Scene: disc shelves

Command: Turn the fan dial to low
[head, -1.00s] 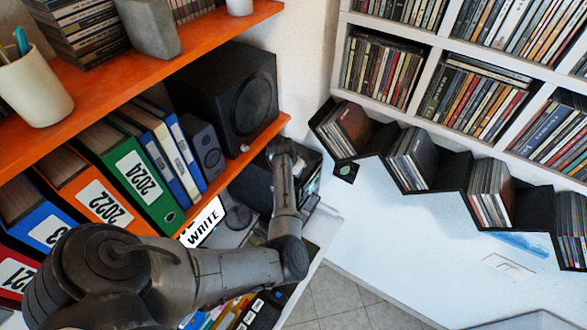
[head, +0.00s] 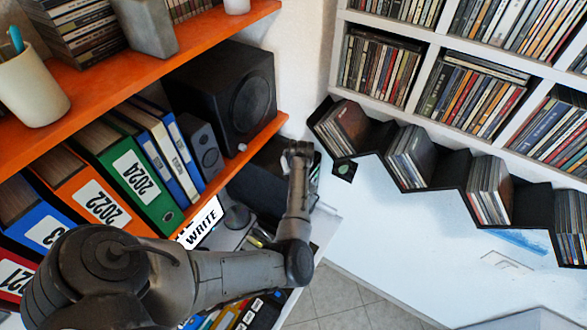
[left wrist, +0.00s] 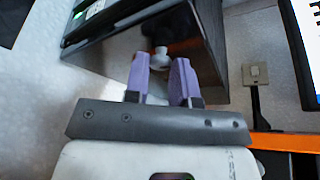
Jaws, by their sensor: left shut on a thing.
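A small pale round knob (left wrist: 160,57) sits on a dark box-shaped body (left wrist: 205,42) in the left wrist view. My left gripper (left wrist: 161,63) has its two purple fingers on either side of the knob, shut on it at the fingertips. No low mark or other dial marking is readable. In the head view my left arm reaches beside a black box (head: 262,180) under the orange shelf; the fingers and knob are hidden there. My right gripper is not in view.
Orange shelves (head: 240,160) with binders (head: 135,180) and a black speaker (head: 225,95) stand left of my forearm. A zigzag black disc rack (head: 440,185) is on the wall at right. A small square plate (left wrist: 255,75) is right of my fingers.

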